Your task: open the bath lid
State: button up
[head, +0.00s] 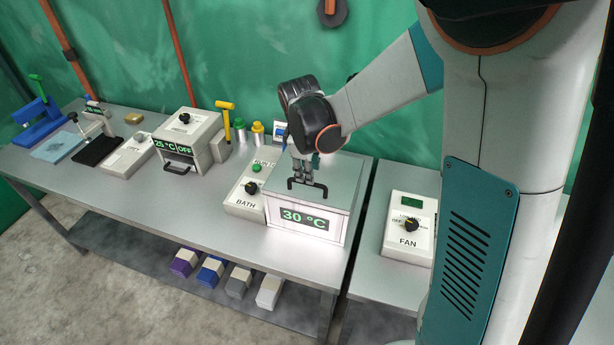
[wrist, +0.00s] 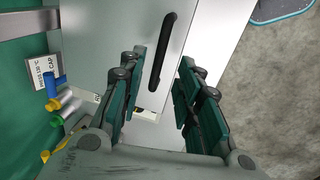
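The bath (head: 306,220) is a pale box on the table, with a display reading 30 °C on its front. Its flat grey lid (head: 342,179) lies shut on top. A black bar handle (head: 307,190) stands near the lid's front edge, and it also shows in the wrist view (wrist: 163,60). My gripper (head: 303,172) points down at the handle. In the wrist view my gripper (wrist: 161,72) is open, its green fingers apart with the handle between them in the picture. I see a gap on each side of the handle; how deep the fingers reach is unclear.
A BATH control box (head: 246,197) with a knob and green button adjoins the bath on the left. Small bottles (head: 257,133) stand behind. A FAN box (head: 408,228) is on the right-hand table, past a narrow gap.

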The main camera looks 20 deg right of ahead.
jog(key=shift+w+d+f, duration=0.1)
jog(key=shift+w+f, duration=0.05)
jog(key=shift+f, duration=0.65)
jog(key=shift+w+d+f, duration=0.1)
jog(key=shift+f, duration=0.75)
jog(key=shift+w+d+f, duration=0.1)
jog(key=shift+w+f, duration=0.05)
jog(key=shift+f, duration=0.65)
grip_shut()
